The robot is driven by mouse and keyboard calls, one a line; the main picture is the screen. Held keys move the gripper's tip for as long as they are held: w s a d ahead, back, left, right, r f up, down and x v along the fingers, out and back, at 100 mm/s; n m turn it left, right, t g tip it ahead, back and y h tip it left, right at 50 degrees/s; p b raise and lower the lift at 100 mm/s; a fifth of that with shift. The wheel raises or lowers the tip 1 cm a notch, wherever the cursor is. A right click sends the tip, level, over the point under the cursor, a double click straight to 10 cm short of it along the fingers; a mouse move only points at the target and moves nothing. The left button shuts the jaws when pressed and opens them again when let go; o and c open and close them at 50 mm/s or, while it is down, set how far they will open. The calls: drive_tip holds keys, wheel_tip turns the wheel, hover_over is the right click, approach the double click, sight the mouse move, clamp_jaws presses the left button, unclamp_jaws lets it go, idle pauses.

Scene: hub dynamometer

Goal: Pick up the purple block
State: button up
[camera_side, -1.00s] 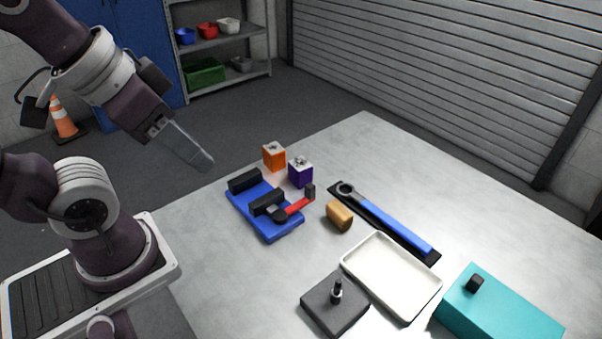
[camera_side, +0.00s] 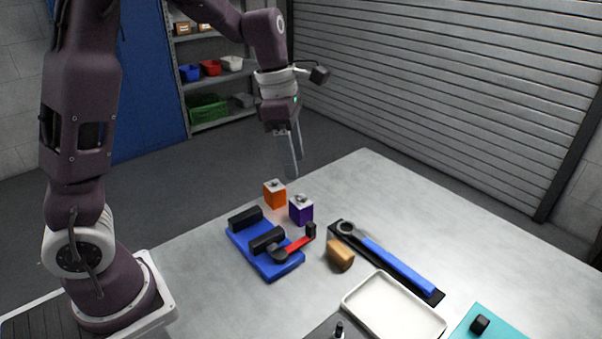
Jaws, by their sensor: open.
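The purple block (camera_side: 301,211) stands upright on the grey table, with a small grey piece on its top. An orange block (camera_side: 274,196) of similar shape stands close to its left and slightly behind. My gripper (camera_side: 292,170) points down, open and empty, in the air above the two blocks in the picture.
A blue fixture (camera_side: 265,254) with black pads and a red lever (camera_side: 297,245) sits just in front of the blocks. The table's far right is clear.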

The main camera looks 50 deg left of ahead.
sight(301, 200)
drive_tip(key=w+a+f+n, duration=0.1)
drive_tip(key=w+f+n, duration=0.1)
drive_tip(key=n, duration=0.1)
drive_tip(key=w+a+f+n+y, duration=0.1)
drive_tip(key=w+a+f+n, duration=0.1)
drive_tip(key=f, duration=0.1)
drive_tip(key=w+a+f+n+g, duration=0.1)
drive_tip(key=f+n, duration=0.2)
drive_tip(key=shift+w+a+f+n+y, duration=0.2)
drive_tip(key=shift+w+n+y, duration=0.1)
drive_tip(key=shift+w, duration=0.1)
drive_tip(key=shift+f, duration=4.35)
drive_tip(key=c, duration=0.9)
drive_tip(key=shift+r, duration=4.05)
